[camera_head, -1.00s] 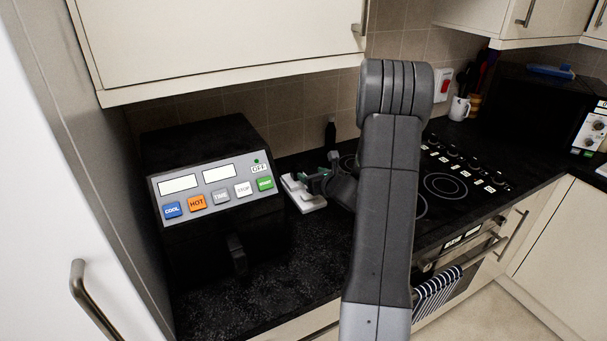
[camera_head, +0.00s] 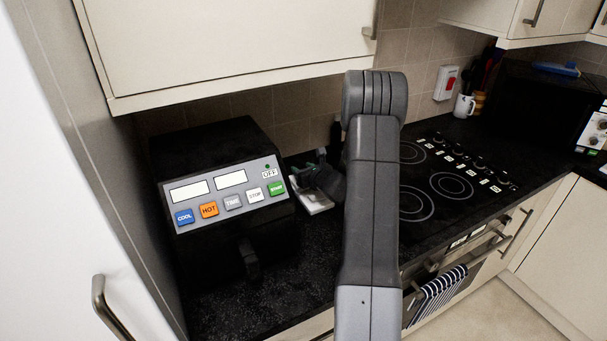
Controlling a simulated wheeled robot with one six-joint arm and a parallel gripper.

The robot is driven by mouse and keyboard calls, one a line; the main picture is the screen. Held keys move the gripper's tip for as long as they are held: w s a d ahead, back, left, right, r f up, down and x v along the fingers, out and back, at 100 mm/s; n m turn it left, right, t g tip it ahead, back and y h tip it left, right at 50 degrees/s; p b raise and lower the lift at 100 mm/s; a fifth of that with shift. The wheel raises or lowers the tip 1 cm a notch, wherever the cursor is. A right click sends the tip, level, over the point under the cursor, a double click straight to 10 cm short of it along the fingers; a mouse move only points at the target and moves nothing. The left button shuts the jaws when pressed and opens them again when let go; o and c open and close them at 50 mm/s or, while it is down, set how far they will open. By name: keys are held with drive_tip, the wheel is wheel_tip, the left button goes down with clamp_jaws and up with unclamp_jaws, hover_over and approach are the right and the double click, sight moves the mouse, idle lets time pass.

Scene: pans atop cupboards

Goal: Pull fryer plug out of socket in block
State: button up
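The black fryer (camera_head: 222,196) stands on the dark worktop at the left, with a grey panel of coloured buttons and an OFF label. A white socket block (camera_head: 316,201) lies on the worktop just right of the fryer, partly hidden by my gripper and arm. My gripper (camera_head: 306,174) is over the block, small and dark, partly behind my forearm. The plug is not clearly distinguishable; a dark greenish part shows at the gripper's end. I cannot tell whether the fingers are open or shut on anything.
A black hob (camera_head: 440,185) lies right of my arm, above an oven with a striped towel (camera_head: 437,290) on its handle. Wall cupboards (camera_head: 230,45) hang low over the fryer. A tall white door with a handle (camera_head: 112,310) bounds the left side.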

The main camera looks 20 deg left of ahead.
sight(303, 167)
drive_tip(key=c, duration=0.6)
drive_tip(key=shift+c, duration=0.2)
wheel_tip(303, 167, up, 13)
drive_tip(key=p, duration=0.1)
idle(0.4)
